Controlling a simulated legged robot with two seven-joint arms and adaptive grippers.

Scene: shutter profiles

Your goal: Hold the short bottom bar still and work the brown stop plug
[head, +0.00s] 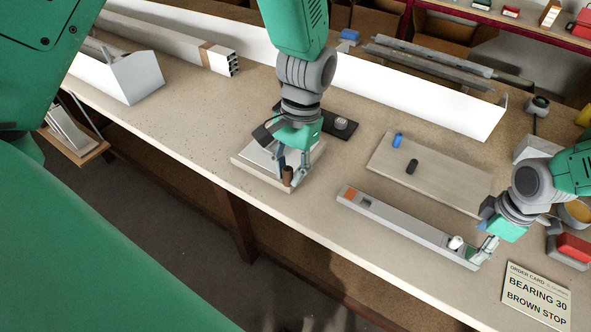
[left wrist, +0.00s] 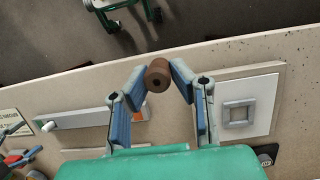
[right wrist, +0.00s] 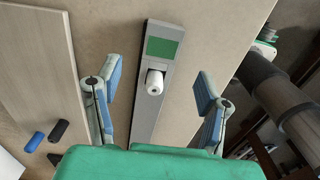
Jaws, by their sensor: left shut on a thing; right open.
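The short bottom bar (head: 405,226) is a grey profile lying on the bench near its front edge. It has an orange patch and a square opening at its left end. A white plug (head: 455,242) stands in it near the right end, beside a green patch seen in the right wrist view (right wrist: 160,47). My left gripper (head: 292,172) is shut on the brown stop plug (left wrist: 158,76), above the front corner of a pale pad, left of the bar. My right gripper (head: 488,243) is open at the bar's right end; its fingers (right wrist: 153,100) are apart on either side.
The pale pad (head: 243,160) carries a grey square frame (left wrist: 238,113). A board (head: 440,180) with blue and black pieces lies behind the bar. An order card (head: 537,297) reads BEARING 30, BROWN STOP. Long white profiles (head: 420,95) line the back.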

